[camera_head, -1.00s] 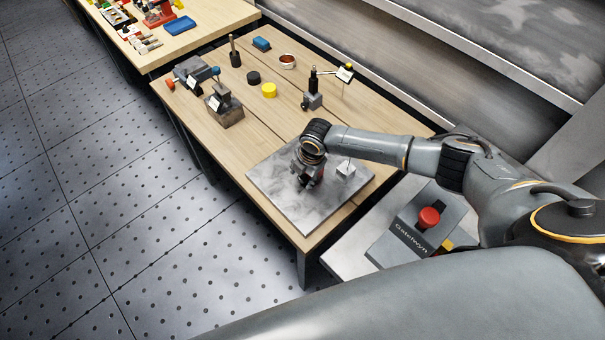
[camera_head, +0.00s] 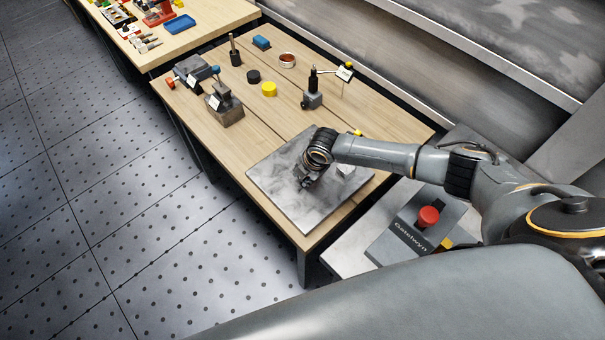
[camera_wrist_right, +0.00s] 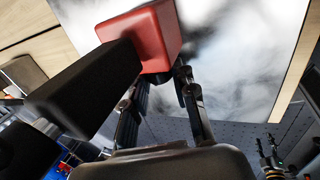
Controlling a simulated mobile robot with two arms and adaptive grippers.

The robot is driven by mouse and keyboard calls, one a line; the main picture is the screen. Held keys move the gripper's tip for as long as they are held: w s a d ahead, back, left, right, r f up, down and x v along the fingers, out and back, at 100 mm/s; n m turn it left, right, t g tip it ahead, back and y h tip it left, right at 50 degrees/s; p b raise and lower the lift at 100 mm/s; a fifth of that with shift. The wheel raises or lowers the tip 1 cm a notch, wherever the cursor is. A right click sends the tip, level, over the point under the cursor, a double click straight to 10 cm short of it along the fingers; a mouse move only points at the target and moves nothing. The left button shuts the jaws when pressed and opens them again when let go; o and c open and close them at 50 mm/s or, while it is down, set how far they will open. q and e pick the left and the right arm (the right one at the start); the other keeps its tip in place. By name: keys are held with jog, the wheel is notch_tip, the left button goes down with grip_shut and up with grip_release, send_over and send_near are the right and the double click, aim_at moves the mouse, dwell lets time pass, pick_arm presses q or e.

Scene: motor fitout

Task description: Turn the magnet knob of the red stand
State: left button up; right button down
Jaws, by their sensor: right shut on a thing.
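The red stand's red base (camera_wrist_right: 155,38) shows in the right wrist view, with a thick black bar (camera_wrist_right: 85,90) reaching from it toward the camera. In the head view the stand is almost fully hidden under my right gripper (camera_head: 306,183), over the grey marbled plate (camera_head: 285,195). In the right wrist view the fingers of my right gripper (camera_wrist_right: 165,80) meet the near side of the red base. They are shut on a small part there, apparently the magnet knob, which the fingers hide.
A grey stand with a black post (camera_head: 312,98) stands farther back on the wooden table. A yellow puck (camera_head: 269,89), a black puck (camera_head: 253,77) and a grey block (camera_head: 226,110) lie to its left. A box with a red button (camera_head: 428,216) is beside the plate.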

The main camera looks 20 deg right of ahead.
jog(key=c, duration=1.1)
grip_release()
jog(key=shift+o, duration=0.2)
jog(key=shift+r, duration=0.15)
jog(key=v, duration=1.1)
jog(key=shift+s+d+r, duration=0.2)
jog(key=shift+r, duration=0.15)
